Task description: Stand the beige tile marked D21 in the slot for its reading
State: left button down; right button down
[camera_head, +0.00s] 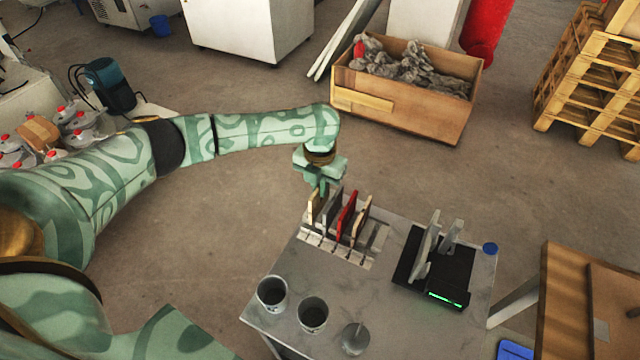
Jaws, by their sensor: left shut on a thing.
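A pale rack (336,247) with several slots stands at the back left of the grey table. Several thin tiles stand upright in or over it: a pale beige tile (314,207) at the left, a grey tile (331,208), a red tile (346,214) and a tan-beige tile (361,221) at the right. My left gripper (321,188) points down at the rack's left end and appears shut on the top of the pale beige tile. The markings are too small to read, so I cannot tell which is D21. My right gripper is out of view.
A black tester (440,277) with two upright grey plates and a lit green display stands at the right of the table (392,318). Several cups, one a grey cup (313,314), line the front left.

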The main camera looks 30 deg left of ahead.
pick_arm(q)
jog(key=shift+f+b, duration=0.45)
jog(key=shift+f, duration=0.8)
jog(key=c, duration=1.5)
grip_release()
